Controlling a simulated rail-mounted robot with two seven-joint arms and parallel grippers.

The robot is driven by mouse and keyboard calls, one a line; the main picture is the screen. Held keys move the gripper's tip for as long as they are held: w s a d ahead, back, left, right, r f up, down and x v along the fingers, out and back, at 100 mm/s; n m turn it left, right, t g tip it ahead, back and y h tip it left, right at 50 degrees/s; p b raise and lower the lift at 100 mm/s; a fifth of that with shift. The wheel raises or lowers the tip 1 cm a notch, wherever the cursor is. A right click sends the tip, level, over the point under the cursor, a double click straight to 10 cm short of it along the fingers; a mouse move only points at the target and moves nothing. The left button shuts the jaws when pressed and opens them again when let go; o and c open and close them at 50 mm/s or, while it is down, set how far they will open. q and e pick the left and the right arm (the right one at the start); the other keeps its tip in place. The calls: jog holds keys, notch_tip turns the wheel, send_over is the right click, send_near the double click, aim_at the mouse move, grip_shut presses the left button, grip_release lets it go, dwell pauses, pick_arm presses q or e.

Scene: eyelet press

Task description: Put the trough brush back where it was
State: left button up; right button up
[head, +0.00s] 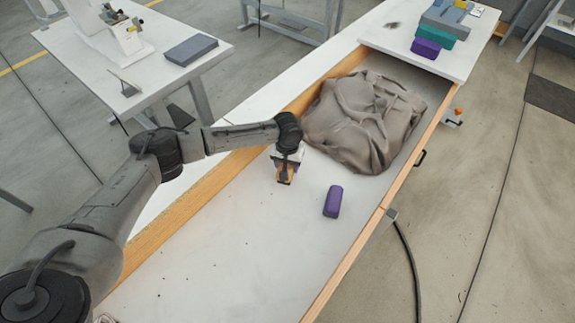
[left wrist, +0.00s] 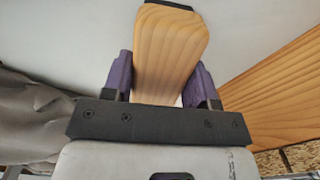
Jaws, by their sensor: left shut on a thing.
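My left gripper (head: 286,172) is over the pale trough floor (head: 235,245), near the trough's left wooden wall. It is shut on the trough brush, whose light wooden body (left wrist: 168,52) stands between the two purple fingers in the left wrist view. In the head view a small part of the brush's wood (head: 285,178) shows below the gripper. A dark edge shows at the brush's far end in the wrist view. I cannot tell whether the brush touches the trough floor. My right gripper is not in view.
A crumpled grey-brown cloth (head: 362,120) fills the trough's far part, close to the gripper. A purple block (head: 333,201) lies right of the gripper. Wooden walls (head: 190,218) edge the trough. Coloured blocks (head: 433,38) sit on the white top beyond. The near floor is mostly clear.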

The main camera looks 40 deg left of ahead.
pick_arm(q)
jog(key=shift+w, duration=0.1)
jog(key=o, duration=0.7)
jog(key=shift+f, duration=0.1)
jog(key=shift+o, duration=0.9)
notch_tip(320, 180, up, 12)
jog(key=p, duration=0.4)
jog(key=shift+r+p, duration=0.2)
jog(key=shift+p, duration=0.1)
